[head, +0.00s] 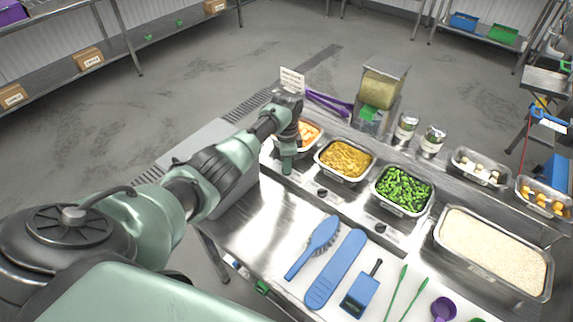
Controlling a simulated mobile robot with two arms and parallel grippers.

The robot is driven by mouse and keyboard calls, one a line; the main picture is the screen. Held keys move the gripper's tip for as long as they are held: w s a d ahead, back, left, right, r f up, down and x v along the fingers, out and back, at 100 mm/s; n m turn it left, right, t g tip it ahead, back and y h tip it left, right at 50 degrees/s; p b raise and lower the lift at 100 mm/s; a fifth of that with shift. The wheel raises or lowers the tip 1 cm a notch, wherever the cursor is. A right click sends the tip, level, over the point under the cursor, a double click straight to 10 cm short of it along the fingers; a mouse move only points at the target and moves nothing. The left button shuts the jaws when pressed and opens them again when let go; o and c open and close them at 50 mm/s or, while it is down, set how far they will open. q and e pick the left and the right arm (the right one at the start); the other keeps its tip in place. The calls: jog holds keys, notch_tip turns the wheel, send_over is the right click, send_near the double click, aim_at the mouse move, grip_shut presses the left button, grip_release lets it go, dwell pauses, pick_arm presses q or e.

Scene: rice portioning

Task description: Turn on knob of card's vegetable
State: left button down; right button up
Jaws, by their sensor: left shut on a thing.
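A white card (292,79) stands at the back left of the counter; its text is too small to read. Three vegetable trays stand in a row: an orange tray (311,131) partly behind my arm, a yellow corn-like tray (345,158) and a green bean tray (403,190). A dark knob (322,192) sits in front of the yellow tray and another knob (380,228) in front of the green tray. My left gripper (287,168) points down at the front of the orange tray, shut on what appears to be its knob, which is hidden. My right gripper is out of view.
A large rice pan (492,250) stands at the right. A clear container (380,88) and purple tongs (328,102) are behind the trays.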

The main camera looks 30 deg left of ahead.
pick_arm(q)
jog(key=shift+w, duration=0.1)
dwell(0.5)
jog(key=c, duration=1.5)
grip_release()
jog(key=shift+c, duration=0.2)
notch_tip(320, 180, up, 8)
jog(key=shift+f+b, duration=0.1)
jog(key=shift+b, duration=0.6)
